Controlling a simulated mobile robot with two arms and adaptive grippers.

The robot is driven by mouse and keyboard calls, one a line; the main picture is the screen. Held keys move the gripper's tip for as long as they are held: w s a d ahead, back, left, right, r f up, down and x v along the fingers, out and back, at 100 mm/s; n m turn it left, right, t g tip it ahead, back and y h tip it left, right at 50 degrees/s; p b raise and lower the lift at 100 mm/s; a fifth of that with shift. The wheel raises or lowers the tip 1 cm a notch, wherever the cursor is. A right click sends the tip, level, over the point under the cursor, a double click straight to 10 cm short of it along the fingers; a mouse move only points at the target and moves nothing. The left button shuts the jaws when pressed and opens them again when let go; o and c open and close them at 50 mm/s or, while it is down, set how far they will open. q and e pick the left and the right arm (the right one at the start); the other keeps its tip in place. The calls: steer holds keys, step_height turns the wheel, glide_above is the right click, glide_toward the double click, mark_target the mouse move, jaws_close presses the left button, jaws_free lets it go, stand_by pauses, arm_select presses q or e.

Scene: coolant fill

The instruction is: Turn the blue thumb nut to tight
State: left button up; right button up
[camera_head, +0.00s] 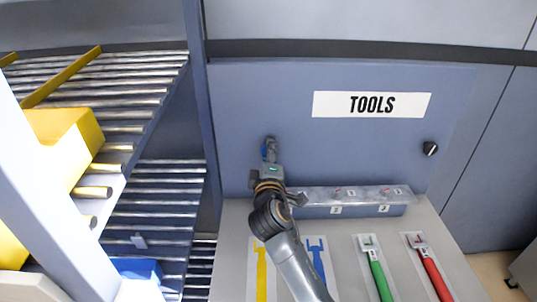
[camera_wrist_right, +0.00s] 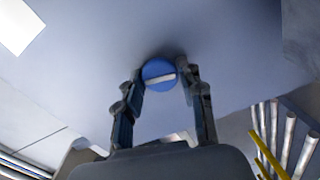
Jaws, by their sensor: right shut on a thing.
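The blue thumb nut (camera_wrist_right: 157,68) sits on the blue-grey panel, between the fingertips of my right gripper (camera_wrist_right: 161,78), in the right wrist view. It is round with a pale bar across its face, and the bar lies nearly level, slightly higher at the right. My right gripper is shut on the nut, one finger on each side. In the head view my right gripper (camera_head: 270,149) reaches up to the panel and mostly hides the nut; only a bit of blue (camera_head: 264,152) shows. No tight mark is readable. My left gripper is not in view.
A black knob (camera_head: 430,148) is on the panel at right, below the TOOLS label (camera_head: 372,104). A metal block (camera_head: 310,205) stands at the panel's foot. Yellow (camera_head: 262,272), blue (camera_head: 317,262), green (camera_head: 379,275) and red (camera_head: 434,273) tools lie on the bench. Roller racks (camera_head: 160,190) stand left.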

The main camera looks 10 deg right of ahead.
steer(key=o, duration=1.2)
steer(key=shift+c, duration=0.2)
steer(key=s+a, duration=0.2)
steer(key=s, duration=0.9)
steer(key=shift+s+a, duration=0.2)
steer(key=shift+s, duration=0.15)
steer(key=shift+r, duration=0.1)
